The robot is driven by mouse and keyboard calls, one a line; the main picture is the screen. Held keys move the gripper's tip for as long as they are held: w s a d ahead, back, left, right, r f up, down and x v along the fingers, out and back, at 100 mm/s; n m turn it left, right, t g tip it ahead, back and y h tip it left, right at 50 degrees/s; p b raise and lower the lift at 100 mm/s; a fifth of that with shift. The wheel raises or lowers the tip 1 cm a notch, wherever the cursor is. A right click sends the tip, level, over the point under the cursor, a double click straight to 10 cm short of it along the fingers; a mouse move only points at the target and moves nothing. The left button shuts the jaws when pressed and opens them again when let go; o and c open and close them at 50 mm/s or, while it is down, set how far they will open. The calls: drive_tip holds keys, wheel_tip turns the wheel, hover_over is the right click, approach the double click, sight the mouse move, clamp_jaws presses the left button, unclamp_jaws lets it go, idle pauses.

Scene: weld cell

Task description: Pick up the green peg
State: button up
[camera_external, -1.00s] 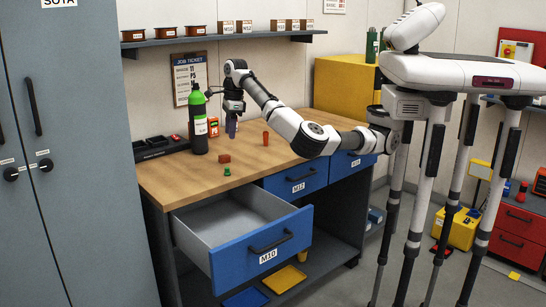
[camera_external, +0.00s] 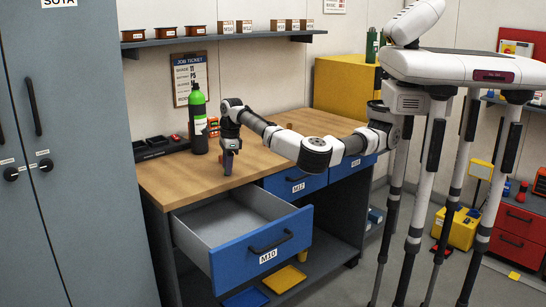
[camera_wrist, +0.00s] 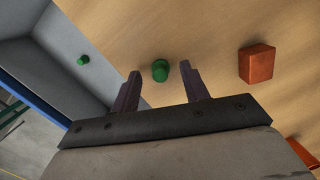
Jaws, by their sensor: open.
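A short green peg (camera_wrist: 160,70) stands on the wooden bench top in the wrist view, between the tips of my open gripper (camera_wrist: 160,82). I see no finger touching it. In the external view my gripper (camera_external: 228,168) points down low over the bench near its front edge, above the open drawer, and hides this peg. A second small green piece (camera_wrist: 83,60) lies inside the grey drawer in the wrist view. In the external view it is hidden.
A red block (camera_wrist: 257,64) is right of the peg. Another red-orange piece (camera_wrist: 303,153) shows at the wrist view's lower right. The blue-fronted drawer (camera_external: 262,252) stands open below the bench (camera_external: 170,180). A dark green-topped bottle (camera_external: 198,125) and black tray (camera_external: 160,147) stand farther back.

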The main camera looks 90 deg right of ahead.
drive_tip(key=shift+f, duration=0.1)
drive_tip(key=shift+c, duration=0.3)
clamp_jaws()
